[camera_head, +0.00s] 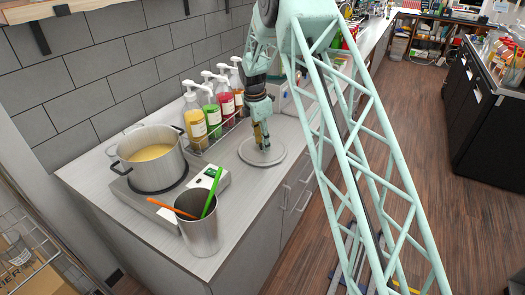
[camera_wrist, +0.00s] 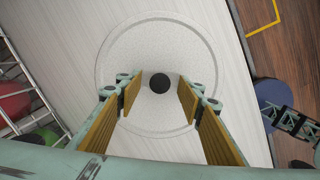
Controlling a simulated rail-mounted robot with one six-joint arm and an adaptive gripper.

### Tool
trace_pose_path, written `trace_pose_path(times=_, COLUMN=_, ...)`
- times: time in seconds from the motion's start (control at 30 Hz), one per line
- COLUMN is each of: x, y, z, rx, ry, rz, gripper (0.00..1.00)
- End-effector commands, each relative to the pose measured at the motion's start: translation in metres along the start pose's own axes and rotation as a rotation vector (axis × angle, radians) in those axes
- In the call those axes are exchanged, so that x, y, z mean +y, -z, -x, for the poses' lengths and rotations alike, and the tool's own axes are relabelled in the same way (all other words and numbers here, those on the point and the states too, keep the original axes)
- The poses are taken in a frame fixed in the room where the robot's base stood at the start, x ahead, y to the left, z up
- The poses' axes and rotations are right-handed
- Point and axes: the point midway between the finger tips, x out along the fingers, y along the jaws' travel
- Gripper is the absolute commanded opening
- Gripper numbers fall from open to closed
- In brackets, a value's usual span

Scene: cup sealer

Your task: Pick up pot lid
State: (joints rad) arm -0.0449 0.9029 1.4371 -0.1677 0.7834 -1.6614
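The pot lid (camera_head: 250,156) is a round, pale grey disc lying flat on the counter. In the wrist view the lid (camera_wrist: 130,60) shows a dark round knob (camera_wrist: 160,83) at its middle. My gripper (camera_head: 262,144) points down over the lid in the head view. In the wrist view my gripper (camera_wrist: 158,98) is open, with its yellow pads on either side of the knob and a gap to each side. I cannot tell how far the fingertips are above the lid. In the head view my gripper hides the knob.
A pot (camera_head: 152,160) of yellow liquid sits on a burner to the left. A metal cup (camera_head: 200,232) with orange and green utensils stands at the front. Several pump bottles (camera_head: 194,118) line the wall in a rack. The counter (camera_head: 243,197) in front of the lid is clear.

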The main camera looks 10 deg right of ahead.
Motion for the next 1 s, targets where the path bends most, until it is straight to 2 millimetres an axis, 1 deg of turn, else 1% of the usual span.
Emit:
trace_pose_path(times=0.23, x=0.0, y=0.0, z=0.0001, rx=0.0, ry=0.0, rz=0.0, gripper=0.35)
trace_pose_path(times=0.27, x=0.0, y=0.0, z=0.0001, rx=0.0, ry=0.0, rz=0.0, gripper=0.33)
trace_pose_path(times=0.57, x=0.0, y=-0.0001, z=0.0001, rx=0.0, ry=0.0, rz=0.0, gripper=0.06)
trace_pose_path(times=0.87, x=0.0002, y=-0.0002, z=0.001, rx=0.0, ry=0.0, rz=0.0, gripper=0.06)
trace_pose_path(times=1.0, x=0.0003, y=-0.0007, z=0.0045, rx=0.0, ry=-0.001, rz=0.0, gripper=0.06)
